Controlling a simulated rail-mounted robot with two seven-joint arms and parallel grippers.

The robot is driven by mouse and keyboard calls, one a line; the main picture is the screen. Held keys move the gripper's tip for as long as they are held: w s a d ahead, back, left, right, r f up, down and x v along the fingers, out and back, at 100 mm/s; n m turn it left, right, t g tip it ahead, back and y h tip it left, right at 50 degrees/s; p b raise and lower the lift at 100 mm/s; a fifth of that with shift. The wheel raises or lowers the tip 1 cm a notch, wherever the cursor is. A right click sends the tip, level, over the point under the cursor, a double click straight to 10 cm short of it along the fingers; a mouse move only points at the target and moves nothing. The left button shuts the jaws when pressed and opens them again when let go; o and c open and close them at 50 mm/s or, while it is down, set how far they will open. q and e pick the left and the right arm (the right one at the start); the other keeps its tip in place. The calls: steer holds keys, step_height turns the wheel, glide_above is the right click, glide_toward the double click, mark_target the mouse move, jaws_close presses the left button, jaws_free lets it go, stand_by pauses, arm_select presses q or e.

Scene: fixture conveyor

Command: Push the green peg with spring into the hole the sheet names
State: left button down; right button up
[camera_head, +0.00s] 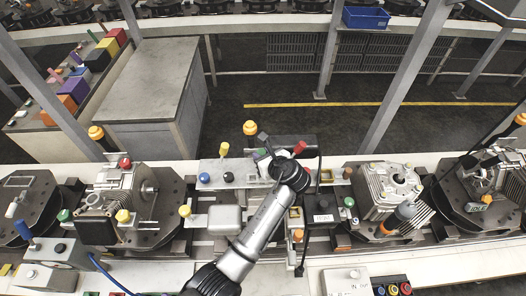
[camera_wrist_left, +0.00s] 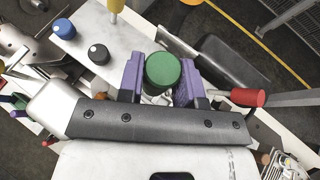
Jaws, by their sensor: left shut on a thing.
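The green peg (camera_wrist_left: 163,68) is between the purple fingers of my left gripper (camera_wrist_left: 160,80) in the left wrist view. The gripper is shut on it, and its round green top faces the camera. The peg's lower end and any spring on it are hidden, so I cannot tell whether it is in a hole. In the head view my left arm reaches up over the middle of the bench and hides most of the gripper. I cannot make out a readable sheet or the target hole. My right gripper is not in view.
Beside the gripper stand a blue knob (camera_head: 204,178), a black knob (camera_head: 228,177), a yellow peg (camera_head: 224,148) and a red peg (camera_head: 300,147). A dark labelled box (camera_head: 322,215) is to the right. Metal housings (camera_head: 388,188) stand on round fixtures at both sides.

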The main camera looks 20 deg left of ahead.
arm_select(q)
steer(key=shift+f+b, duration=0.45)
steer(key=shift+f, duration=2.1)
steer(key=shift+f, duration=0.2)
steer(key=shift+f, duration=0.1)
steer(key=shift+f+b, duration=0.35)
steer(key=shift+f, duration=0.35)
steer(key=shift+f, duration=0.1)
steer(key=shift+f, duration=0.35)
